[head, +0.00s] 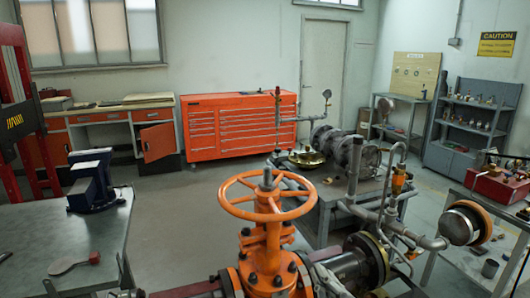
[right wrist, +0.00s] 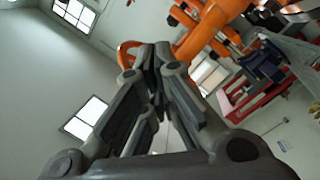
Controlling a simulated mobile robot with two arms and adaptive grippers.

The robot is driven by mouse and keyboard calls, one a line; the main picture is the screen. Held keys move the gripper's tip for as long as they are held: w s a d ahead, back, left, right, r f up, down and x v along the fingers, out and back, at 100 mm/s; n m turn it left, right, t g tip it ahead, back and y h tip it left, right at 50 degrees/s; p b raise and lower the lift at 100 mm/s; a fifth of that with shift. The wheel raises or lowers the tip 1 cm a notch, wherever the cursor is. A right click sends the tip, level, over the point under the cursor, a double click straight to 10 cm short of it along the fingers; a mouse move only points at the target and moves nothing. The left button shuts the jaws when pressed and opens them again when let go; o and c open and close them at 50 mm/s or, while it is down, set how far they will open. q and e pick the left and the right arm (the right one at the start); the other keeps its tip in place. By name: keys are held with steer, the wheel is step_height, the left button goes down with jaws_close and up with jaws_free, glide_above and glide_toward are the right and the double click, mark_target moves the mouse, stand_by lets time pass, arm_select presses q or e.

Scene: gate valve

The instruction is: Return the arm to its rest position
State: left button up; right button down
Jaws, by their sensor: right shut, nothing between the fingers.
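The orange gate valve (head: 268,235) stands upright in the front middle of the head view, with its orange handwheel (head: 267,195) on top. My right gripper (right wrist: 153,68) fills the middle of the right wrist view. Its grey fingers are closed together with nothing between them. Part of the orange valve (right wrist: 207,28) shows beyond the fingertips at the top, in a tilted view. The exact gap between fingers and valve cannot be told. I cannot make out the right gripper clearly in the head view. My left gripper is in neither view.
A metal table (head: 50,240) with a blue vise (head: 90,180) stands at the left. Pipework (head: 385,225) runs right of the valve. A red tool cabinet (head: 238,125) stands at the back wall, shelves (head: 475,125) at the right. The floor (head: 180,235) between table and valve is clear.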

steer(key=s+d+f+m+g+h, duration=0.1)
steer(key=s+d+f+m+g, duration=0.3)
steer(key=f, duration=0.4)
steer(key=s+d+f+m+g+h, duration=0.2)
steer(key=s+f+g, duration=0.1)
steer(key=s+f, duration=0.45)
steer(key=s+d+f+m+g, duration=0.1)
steer(key=s+f+m+g, duration=0.1)
steer(key=s+f+g, duration=0.45)
steer(key=s+d+f+m+g, duration=0.1)
steer(key=s+f, duration=0.2)
steer(key=s, duration=0.6)
step_height(320, 180, down, 24)
steer(key=s+d+f+g, duration=0.2)
steer(key=s+d+f, duration=0.1)
steer(key=s+f, duration=1.4)
steer(key=shift+s+f, duration=0.4)
